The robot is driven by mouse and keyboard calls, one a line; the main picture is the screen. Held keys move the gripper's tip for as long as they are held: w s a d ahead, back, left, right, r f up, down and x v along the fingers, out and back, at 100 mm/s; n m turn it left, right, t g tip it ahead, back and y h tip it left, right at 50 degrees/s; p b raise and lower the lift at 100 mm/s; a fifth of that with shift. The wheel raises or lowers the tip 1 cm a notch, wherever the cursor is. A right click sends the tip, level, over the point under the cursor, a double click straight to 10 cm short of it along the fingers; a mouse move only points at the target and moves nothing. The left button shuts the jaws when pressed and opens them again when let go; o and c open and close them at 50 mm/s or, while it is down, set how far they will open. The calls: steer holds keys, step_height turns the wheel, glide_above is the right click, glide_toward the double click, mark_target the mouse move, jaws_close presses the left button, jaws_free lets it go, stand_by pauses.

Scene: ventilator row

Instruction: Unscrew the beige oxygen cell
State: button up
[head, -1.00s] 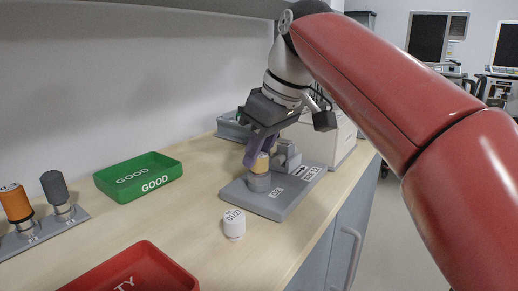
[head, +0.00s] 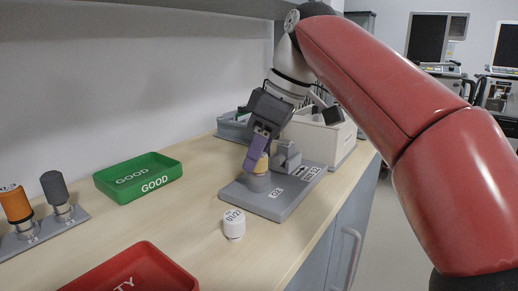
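The beige oxygen cell (head: 262,164) stands upright on a grey round port of the grey base plate (head: 277,204), which carries an O2 label. My gripper (head: 256,158) points down at the cell, with its purple fingers at the cell's upper part. One finger hides much of the cell from this side. The far finger is hidden, so I cannot tell whether the fingers are closed on the cell or only around it.
A white cell (head: 234,224) stands loose on the bench in front of the plate. A green GOOD tray (head: 167,171) lies left, a red tray (head: 146,252) at the front. An orange cell (head: 15,203) and a dark grey cell (head: 56,187) stand in a rack (head: 42,231) at far left.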

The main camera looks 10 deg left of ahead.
steer(key=m+t, duration=0.1)
steer(key=m, duration=0.2)
steer(key=shift+s+m+t, duration=0.1)
steer(key=shift+m+t, duration=0.2)
steer(key=m, duration=0.2)
steer(key=m+t+h, duration=0.1)
steer(key=m, duration=0.2)
steer(key=shift+h, duration=0.3)
steer(key=shift+m+t, duration=0.3)
steer(key=shift+m, duration=0.1)
steer(key=m+h, duration=0.1)
steer(key=m, duration=0.2)
steer(key=shift+m+t, duration=0.3)
steer(key=shift+t, duration=0.1)
steer(key=m+h, duration=0.2)
steer(key=m, duration=0.3)
steer(key=shift+c, duration=0.3)
